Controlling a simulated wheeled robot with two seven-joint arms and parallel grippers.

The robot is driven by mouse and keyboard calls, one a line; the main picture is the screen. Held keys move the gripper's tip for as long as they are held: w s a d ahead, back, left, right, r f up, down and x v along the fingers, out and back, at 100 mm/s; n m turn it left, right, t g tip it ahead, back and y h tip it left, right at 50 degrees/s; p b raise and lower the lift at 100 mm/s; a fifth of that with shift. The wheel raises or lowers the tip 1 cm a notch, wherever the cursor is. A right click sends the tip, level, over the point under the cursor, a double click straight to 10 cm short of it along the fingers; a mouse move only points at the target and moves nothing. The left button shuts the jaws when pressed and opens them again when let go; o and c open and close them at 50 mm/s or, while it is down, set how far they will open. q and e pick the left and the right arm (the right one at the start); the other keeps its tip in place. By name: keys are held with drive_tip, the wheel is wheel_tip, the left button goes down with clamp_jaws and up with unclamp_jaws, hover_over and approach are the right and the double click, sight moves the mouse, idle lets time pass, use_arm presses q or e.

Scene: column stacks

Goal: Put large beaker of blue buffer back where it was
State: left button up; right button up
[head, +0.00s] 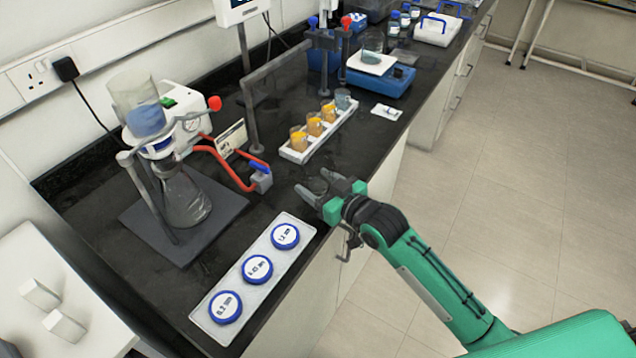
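A clear beaker with grey-blue liquid (372,50) stands upright on the white top plate of a blue bench device (382,78) at the back of the bench. It looks like the large beaker of blue buffer, though no label is readable. My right gripper (314,190) is over the bench's front edge, between the white rack and the lidded tray. Its fingers look spread, with nothing clearly seen between them. It is well apart from the beaker. My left gripper is not in view.
A filter stand with blue contents (147,120) and a flask (186,200) stands left. A white rack (296,155) holds several small beakers. A tray (253,305) holds three blue-rimmed discs. A metal stand (252,120) and red hose (228,168) are between. Dark bench is bare around the gripper.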

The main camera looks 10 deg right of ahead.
drive_tip(key=o, duration=1.1)
drive_tip(key=shift+f, duration=0.1)
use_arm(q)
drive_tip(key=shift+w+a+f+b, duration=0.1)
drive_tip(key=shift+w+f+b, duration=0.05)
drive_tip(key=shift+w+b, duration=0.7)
use_arm(e)
drive_tip(key=v, duration=1.2)
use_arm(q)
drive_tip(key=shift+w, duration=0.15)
